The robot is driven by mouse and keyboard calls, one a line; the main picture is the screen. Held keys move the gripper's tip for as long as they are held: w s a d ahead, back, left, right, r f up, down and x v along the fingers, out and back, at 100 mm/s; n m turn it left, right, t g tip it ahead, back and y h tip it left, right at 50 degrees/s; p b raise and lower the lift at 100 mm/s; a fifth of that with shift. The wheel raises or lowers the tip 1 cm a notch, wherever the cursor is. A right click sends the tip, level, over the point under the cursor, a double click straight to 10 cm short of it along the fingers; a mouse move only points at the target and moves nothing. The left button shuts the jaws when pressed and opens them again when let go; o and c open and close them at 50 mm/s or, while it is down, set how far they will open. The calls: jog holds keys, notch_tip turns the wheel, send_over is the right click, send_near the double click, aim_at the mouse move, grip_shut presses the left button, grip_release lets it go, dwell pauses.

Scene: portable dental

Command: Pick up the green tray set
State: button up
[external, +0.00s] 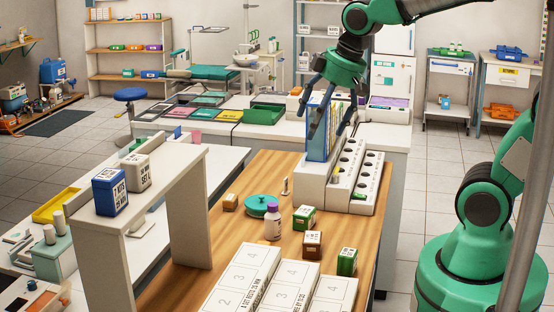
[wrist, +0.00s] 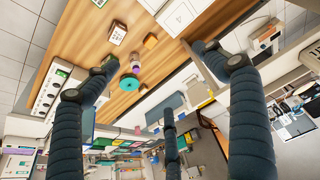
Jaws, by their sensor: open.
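A green open tray (external: 264,113) sits on the white back counter, at the right end of a row of flat coloured trays (external: 196,114). I cannot tell which of these is the green tray set. The row shows small in the wrist view (wrist: 117,143). My gripper (external: 327,128) is open and empty, fingers spread and pointing down. In the external view it overlaps upright blue and pale folders (external: 318,143) in a white holder, right of the green tray. In the wrist view, the spread fingers (wrist: 152,58) have nothing between them within reach.
The wooden table (external: 215,262) carries a teal round dish (external: 260,205), a purple-capped bottle (external: 272,223), small boxes (external: 312,243) and white numbered cards. White racks with round holes (external: 350,175) stand near the gripper. A white raised shelf (external: 150,180) is at left.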

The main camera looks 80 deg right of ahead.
jog(key=w+d+f, duration=0.6)
jog(key=d, duration=0.2)
jog(key=m+g+b, duration=0.1)
jog(key=g+b, duration=0.1)
send_over(305, 210)
jog(key=s, duration=0.2)
notch_tip(305, 210, down, 23)
jog(key=shift+a, duration=0.1)
jog(key=shift+w+f+b, duration=0.2)
jog(key=shift+f, duration=1.2)
jog(key=shift+w+f+b, duration=0.2)
jog(key=shift+f+b, duration=0.05)
jog(key=shift+f, duration=1.15)
jog(key=shift+w+f+b, duration=0.2)
jog(key=shift+f, duration=1.2)
jog(key=shift+w+f+b, duration=0.25)
jog(key=shift+f+b, duration=0.15)
jog(key=shift+f, duration=0.9)
jog(key=shift+w+f+b, duration=0.2)
jog(key=shift+f+b, duration=0.15)
jog(key=shift+f, duration=0.9)
